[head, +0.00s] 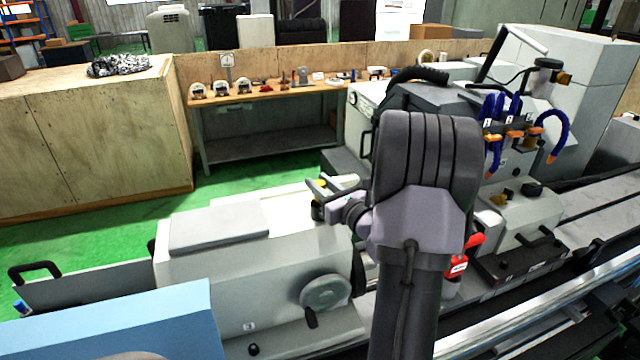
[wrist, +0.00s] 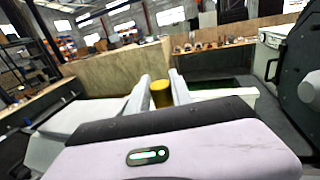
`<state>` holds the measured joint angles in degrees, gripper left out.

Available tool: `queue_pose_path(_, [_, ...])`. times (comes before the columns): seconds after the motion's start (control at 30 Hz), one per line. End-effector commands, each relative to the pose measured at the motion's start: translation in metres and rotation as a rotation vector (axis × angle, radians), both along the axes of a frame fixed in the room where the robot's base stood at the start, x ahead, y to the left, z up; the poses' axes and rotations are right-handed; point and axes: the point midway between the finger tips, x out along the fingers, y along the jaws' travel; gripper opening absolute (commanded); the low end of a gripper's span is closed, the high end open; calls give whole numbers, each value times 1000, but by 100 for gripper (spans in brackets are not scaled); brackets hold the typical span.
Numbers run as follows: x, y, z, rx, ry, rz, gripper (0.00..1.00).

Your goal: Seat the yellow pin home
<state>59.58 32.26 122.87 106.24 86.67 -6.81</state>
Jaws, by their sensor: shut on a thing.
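The yellow pin (wrist: 160,94) shows in the wrist view as a short yellow cylinder between the two fingers of my gripper (wrist: 160,90). In the head view my gripper (head: 326,190) is at the middle, above the right end of the grey machine housing, with a bit of yellow at its fingers. The gripper is shut on the pin. The pin's lower end and the hole it belongs to are hidden, so I cannot tell how deep it sits.
The grinder housing (head: 260,270) with a handwheel (head: 325,292) lies below my arm. A red lever (head: 470,245) stands right of the arm. Blue hoses (head: 495,120) are at the right. A workbench (head: 265,100) with small items stands behind, past green floor.

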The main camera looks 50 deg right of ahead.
Motion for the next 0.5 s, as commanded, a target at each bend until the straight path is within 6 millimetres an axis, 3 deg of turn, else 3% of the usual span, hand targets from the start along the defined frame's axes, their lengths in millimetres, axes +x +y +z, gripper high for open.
queue_pose_path(0.27, [0,0,-8,0,-1,0,0])
queue_pose_path(0.3, [0,0,-7,0,-1,0,32])
queue_pose_path(0.4, [0,0,-7,0,-1,0,52])
queue_pose_path(0.5, [0,0,-7,0,0,0,52])
